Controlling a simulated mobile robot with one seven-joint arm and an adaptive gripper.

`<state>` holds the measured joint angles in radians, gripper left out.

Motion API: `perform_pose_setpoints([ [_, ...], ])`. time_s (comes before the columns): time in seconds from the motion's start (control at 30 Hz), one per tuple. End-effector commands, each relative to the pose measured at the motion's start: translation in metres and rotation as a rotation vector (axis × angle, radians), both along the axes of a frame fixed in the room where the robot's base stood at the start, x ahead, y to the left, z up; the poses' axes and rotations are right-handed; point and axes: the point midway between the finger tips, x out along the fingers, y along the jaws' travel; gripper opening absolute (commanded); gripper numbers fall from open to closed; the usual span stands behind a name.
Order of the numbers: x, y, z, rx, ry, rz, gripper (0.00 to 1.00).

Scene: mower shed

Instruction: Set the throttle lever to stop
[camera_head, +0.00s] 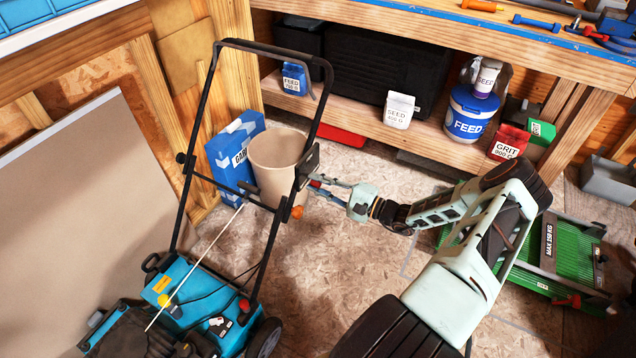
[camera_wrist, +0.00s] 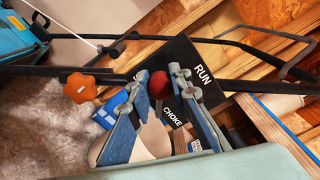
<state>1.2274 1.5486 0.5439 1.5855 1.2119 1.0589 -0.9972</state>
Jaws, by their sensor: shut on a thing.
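The blue lawn mower (camera_head: 205,300) stands at the lower left with its black handle raised. A dark throttle plate (camera_head: 308,166) is fixed to the handle's right bar. In the wrist view the throttle plate (camera_wrist: 205,58) shows the words RUN and CHOKE; no STOP label is readable. The throttle lever's red knob (camera_wrist: 158,84) sits between the fingertips of my gripper (camera_wrist: 159,76), which is shut on it. In the head view my gripper (camera_head: 318,182) reaches the plate from the right. The fingers hide part of the plate, and I cannot tell the lever's setting.
An orange handle knob (camera_head: 297,212) is just below the plate, close to my gripper. A beige bin (camera_head: 277,160) stands behind the handle. A workbench shelf (camera_head: 350,118) runs behind, and a green platform (camera_head: 535,250) lies right. Floor between is mostly clear.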

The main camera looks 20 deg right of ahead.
Motion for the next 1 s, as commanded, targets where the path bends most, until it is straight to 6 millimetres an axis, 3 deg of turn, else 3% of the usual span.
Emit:
perform_pose_setpoints([
  [0.47,-0.0007,-0.0004,-0.0012,-0.012,-0.008,-0.001,0.0],
  [0.5,-0.0007,-0.0003,-0.0012,-0.012,-0.007,0.0,0.23],
  [0.63,-0.0006,0.0,-0.0012,-0.011,-0.007,-0.001,0.37],
  [1.0,-0.0049,-0.0039,-0.0009,-0.011,-0.007,-0.001,0.37],
])
